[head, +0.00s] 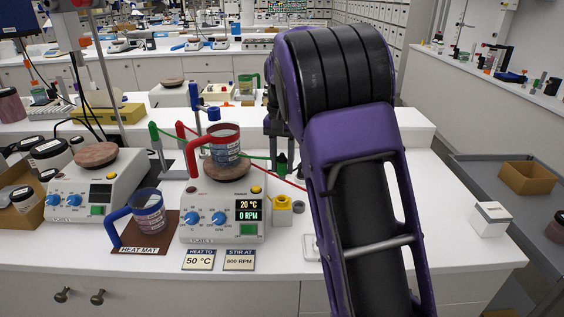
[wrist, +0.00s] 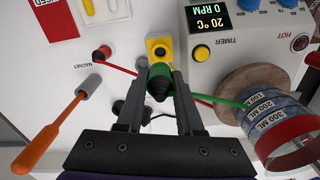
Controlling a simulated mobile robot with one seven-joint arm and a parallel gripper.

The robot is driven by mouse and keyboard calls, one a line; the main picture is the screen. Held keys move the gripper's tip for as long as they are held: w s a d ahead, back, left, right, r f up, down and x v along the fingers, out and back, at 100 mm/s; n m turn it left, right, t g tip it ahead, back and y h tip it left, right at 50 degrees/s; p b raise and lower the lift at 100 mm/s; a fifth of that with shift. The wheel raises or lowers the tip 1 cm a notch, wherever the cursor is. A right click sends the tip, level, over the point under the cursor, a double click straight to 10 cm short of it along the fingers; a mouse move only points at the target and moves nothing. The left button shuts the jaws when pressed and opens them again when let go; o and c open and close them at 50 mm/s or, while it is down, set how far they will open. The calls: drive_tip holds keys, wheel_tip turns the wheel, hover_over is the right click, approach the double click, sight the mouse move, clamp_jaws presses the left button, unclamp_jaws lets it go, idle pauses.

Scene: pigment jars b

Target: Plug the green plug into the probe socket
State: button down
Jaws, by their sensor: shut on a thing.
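The green plug (head: 281,164) is held in my gripper (head: 280,150), above the bench and just right of the hotplate. In the wrist view the green plug (wrist: 160,70) sits between the two dark fingers of my gripper (wrist: 160,82), which are shut on it. The yellow probe socket (head: 282,202) is beside the hotplate's right front; it also shows in the wrist view (wrist: 160,48), just beyond the plug. The plug is apart from the socket in the head view, above it. The plug's far end is partly hidden by the fingers.
A hotplate (head: 222,222) bears a red-handled beaker (head: 225,150). A blue-handled beaker (head: 148,212) stands on the heat mat (head: 170,238). Green and red lines cross near the plug. An orange-handled tool (wrist: 52,138) lies left in the wrist view. Bench right of my arm is mostly free.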

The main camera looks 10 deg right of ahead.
sight(282, 178)
drive_tip(key=shift+f+b, duration=1.35)
drive_tip(key=shift+f, duration=1.3)
drive_tip(key=shift+p, duration=0.75)
drive_tip(key=shift+f+b, duration=0.7)
drive_tip(key=shift+f, duration=0.6)
drive_tip(key=shift+c, duration=2.3)
unclamp_jaws()
drive_tip(key=shift+r, duration=0.15)
wheel_tip(282, 178, up, 17)
drive_tip(key=p, duration=0.2)
drive_tip(key=shift+r+p, duration=0.1)
drive_tip(key=shift+p, duration=0.25)
